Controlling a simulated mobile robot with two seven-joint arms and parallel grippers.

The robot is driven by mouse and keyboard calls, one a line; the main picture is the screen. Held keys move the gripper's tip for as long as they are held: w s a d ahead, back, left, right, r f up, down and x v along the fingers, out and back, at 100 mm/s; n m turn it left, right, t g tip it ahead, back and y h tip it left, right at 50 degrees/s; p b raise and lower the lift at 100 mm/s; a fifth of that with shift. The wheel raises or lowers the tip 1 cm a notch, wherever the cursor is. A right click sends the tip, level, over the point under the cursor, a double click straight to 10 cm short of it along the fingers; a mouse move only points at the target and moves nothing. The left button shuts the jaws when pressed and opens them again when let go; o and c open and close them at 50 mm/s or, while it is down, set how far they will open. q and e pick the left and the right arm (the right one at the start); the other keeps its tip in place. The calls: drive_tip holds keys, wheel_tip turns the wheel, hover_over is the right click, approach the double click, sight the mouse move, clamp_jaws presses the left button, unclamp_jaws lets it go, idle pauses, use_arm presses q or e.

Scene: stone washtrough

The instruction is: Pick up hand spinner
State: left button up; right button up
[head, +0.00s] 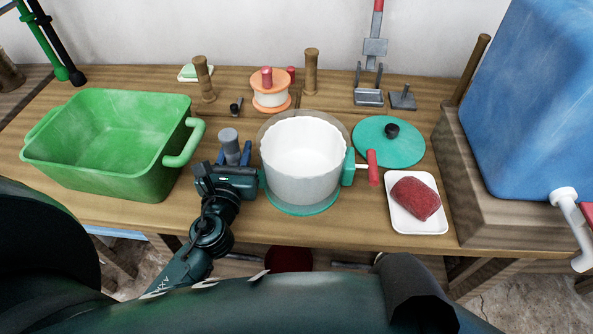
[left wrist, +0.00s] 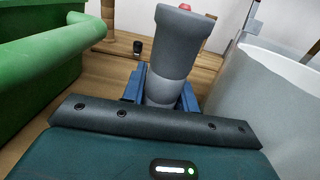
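A white ribbed drum (head: 302,160) in a teal frame, with a red crank handle (head: 373,167) on its right, looks like the hand spinner; it stands upright mid-table. In the left wrist view the white drum (left wrist: 275,100) is at the right. My left gripper (head: 234,153) is just left of it, apart from the crank. Its blue fingers flank a grey cylinder with a wider top (head: 229,144), large in the left wrist view (left wrist: 172,65). Whether the fingers press on the cylinder cannot be told. My right gripper is not in view.
A green basin (head: 60,155) stands at left, close to my left gripper. A teal lid (head: 410,152) and a white tray (head: 400,224) with a red block (head: 416,198) are at right. An orange-white spool (head: 270,94) and wooden posts (head: 311,70) stand behind. A blue tank (head: 530,95) is far right.

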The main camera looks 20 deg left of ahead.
use_arm(q)
clamp_jaws()
drive_tip(key=shift+r, duration=0.1)
